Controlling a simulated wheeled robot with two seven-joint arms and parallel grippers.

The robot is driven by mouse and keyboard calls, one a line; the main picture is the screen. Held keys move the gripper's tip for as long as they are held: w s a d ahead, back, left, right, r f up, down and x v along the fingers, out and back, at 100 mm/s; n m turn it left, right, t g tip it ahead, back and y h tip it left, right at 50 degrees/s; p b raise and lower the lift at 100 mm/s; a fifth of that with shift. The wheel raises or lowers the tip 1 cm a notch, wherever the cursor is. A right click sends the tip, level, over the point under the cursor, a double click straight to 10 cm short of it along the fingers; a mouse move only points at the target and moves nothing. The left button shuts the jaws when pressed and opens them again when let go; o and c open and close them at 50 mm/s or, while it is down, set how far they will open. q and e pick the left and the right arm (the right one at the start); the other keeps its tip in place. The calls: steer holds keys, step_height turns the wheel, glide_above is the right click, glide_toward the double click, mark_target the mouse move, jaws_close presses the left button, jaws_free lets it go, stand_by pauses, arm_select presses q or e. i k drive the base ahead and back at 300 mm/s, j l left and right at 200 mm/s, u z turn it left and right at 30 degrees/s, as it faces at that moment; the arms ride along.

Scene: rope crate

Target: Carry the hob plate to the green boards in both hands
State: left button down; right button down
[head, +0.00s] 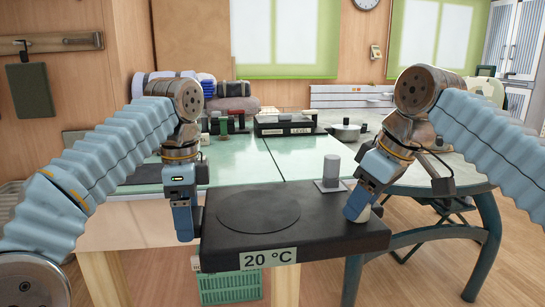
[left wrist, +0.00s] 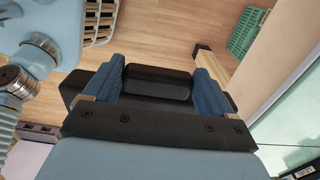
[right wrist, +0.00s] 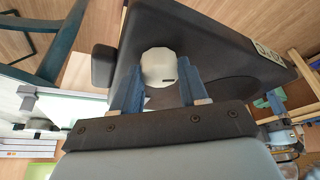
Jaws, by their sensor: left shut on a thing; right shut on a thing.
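The hob plate (head: 300,235) is a dark slab with a round disc and a "20 °C" label. It looks about level, in front of the table's near edge. My left gripper (head: 188,222) is shut on the black handle (left wrist: 158,82) at its left end. My right gripper (head: 357,208) is shut on a cream knob (right wrist: 158,67) on its top near the right end. A black handle (right wrist: 103,65) beyond that knob is free. The pale green boards (head: 220,160) lie on the table behind the plate. Whether anything supports the plate from below is hidden.
A grey post on a base (head: 332,172) stands just behind the plate. A green basket (head: 229,288) is below. The near boards look mostly clear.

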mark_target(287, 158)
steer(key=i, duration=1.65)
